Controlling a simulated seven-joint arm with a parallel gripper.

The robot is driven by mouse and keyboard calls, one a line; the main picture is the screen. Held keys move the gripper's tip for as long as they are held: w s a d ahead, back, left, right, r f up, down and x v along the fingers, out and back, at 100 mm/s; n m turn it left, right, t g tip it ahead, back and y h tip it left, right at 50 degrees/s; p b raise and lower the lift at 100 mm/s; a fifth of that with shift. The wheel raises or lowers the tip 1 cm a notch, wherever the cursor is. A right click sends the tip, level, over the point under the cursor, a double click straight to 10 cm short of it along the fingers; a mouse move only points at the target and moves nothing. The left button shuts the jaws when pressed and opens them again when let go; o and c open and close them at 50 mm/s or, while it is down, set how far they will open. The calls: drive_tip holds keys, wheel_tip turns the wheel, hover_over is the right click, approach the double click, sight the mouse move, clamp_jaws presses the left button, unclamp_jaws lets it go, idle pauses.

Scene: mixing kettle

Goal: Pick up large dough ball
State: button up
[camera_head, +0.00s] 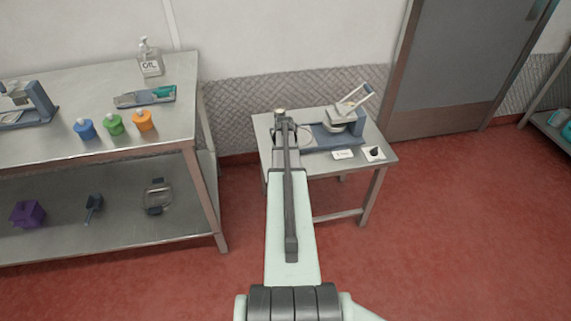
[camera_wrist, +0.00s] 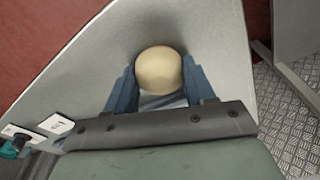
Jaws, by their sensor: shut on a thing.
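The large dough ball (camera_wrist: 160,70) is pale beige and round. In the wrist view it sits between the two blue fingers of my gripper (camera_wrist: 160,82), which are shut on it. The metal table top (camera_wrist: 205,28) shows behind the ball; I cannot tell whether the ball touches it. In the head view my arm reaches to the left part of the small metal table (camera_head: 378,150). There my gripper is mostly hidden by my own arm, and only a small pale bit of the ball (camera_head: 280,111) shows at its end.
A blue-grey device (camera_head: 335,137) with a raised light lever stands on the small table, right of my arm. A white label card (camera_head: 343,155) lies in front.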

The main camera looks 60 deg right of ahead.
drive_tip(key=shift+c, duration=0.3)
drive_tip(key=shift+r, duration=0.15)
wheel_tip(320, 180, up, 9)
hover_over(298, 136)
drive_tip(key=shift+s+a, duration=0.2)
drive_tip(key=shift+a, duration=0.05)
drive_tip(key=shift+f, duration=2.9)
drive_tip(key=shift+f, duration=0.7)
